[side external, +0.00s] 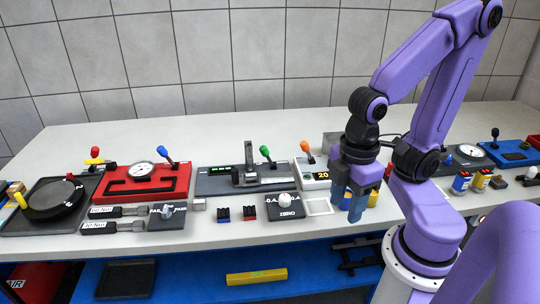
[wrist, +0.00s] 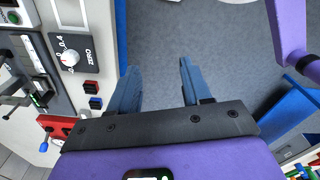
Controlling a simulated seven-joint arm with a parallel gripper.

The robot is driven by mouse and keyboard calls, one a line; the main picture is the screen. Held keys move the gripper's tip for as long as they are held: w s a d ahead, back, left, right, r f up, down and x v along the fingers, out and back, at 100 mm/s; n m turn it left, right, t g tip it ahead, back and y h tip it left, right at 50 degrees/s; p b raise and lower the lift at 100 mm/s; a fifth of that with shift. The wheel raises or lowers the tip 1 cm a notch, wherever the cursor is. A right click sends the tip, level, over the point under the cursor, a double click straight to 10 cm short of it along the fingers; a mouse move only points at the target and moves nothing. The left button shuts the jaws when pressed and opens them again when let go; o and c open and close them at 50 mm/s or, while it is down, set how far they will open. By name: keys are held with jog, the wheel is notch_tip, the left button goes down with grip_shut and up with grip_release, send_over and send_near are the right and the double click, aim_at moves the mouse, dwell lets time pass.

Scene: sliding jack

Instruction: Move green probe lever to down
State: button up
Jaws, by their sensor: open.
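The green probe lever (side external: 265,151) has a round green knob on a thin stem. It stands raised, leaning slightly, on the right part of a dark grey base (side external: 215,188) that carries an upright grey sliding jack (side external: 249,158).
A white box with an orange lever (side external: 306,147) stands between the grey base and my gripper. A red gauge base (side external: 145,186) with a blue lever is to the left. The ZERO dial plate (side external: 284,207) and red and blue switches (side external: 236,214) sit in front.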

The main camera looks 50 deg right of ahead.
jog(key=shift+o, duration=0.5)
jog(key=n+t+y, duration=0.4)
jog(key=n+t, duration=0.3)
jog(key=n, duration=2.4)
send_near(263, 146)
jog(key=x, duration=1)
jog(key=shift+s+f, duration=0.1)
jog(key=shift+f, duration=0.3)
